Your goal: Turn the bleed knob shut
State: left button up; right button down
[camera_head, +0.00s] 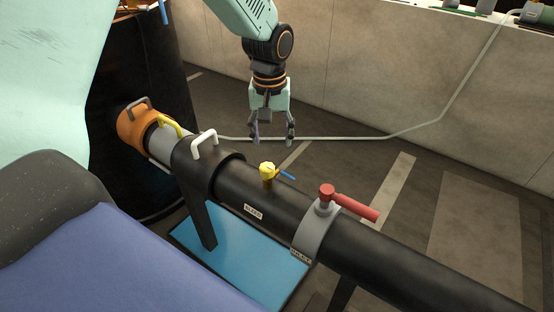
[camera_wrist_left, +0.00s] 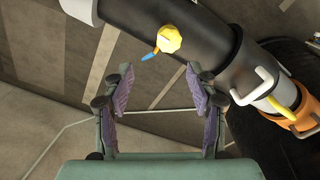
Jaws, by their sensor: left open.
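The bleed knob (camera_head: 267,169) is a small yellow faceted knob on a short brass stem on top of the black pipe (camera_head: 380,240). A blue pointer (camera_head: 286,175) sticks out from its side. The pipe has a label reading "BLEED" (camera_head: 253,211) below the knob. In the left wrist view the knob (camera_wrist_left: 169,39) is beyond the fingertips, near the top middle, with the blue pointer (camera_wrist_left: 150,56) toward the lower left. My left gripper (camera_head: 273,140) hangs fingers down behind the pipe, open and empty, apart from the knob. My right gripper is not in view.
A red-handled valve (camera_head: 350,204) on a grey clamp labelled "INLET" stands right of the knob. A white handle (camera_head: 204,138), a yellow handle (camera_head: 170,125) and an orange collar (camera_head: 132,124) lie left along the pipe. A blue mat (camera_head: 235,262) is beneath. A concrete wall stands behind.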

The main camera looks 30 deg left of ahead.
aim_at(268, 166)
pick_arm(q)
jog(key=shift+s+a, duration=0.2)
jog(key=shift+s, duration=0.3)
jog(key=shift+s+a+f, duration=0.3)
jog(key=shift+a+f, duration=0.15)
jog(key=shift+f, duration=0.35)
jog(key=f, duration=0.3)
jog(key=f+b, duration=0.1)
jog(key=f, duration=0.1)
jog(key=shift+w+d, duration=0.2)
jog(key=shift+d, duration=0.2)
jog(key=shift+a+f, duration=0.1)
jog(key=shift+f, duration=0.25)
jog(key=shift+s+a+f, duration=0.1)
jog(key=shift+a+f, duration=0.1)
jog(key=shift+f, duration=0.15)
jog(key=shift+d, duration=0.1)
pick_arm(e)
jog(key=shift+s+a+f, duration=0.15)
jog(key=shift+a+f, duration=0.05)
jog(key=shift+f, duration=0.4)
pick_arm(q)
jog(key=shift+d, duration=0.1)
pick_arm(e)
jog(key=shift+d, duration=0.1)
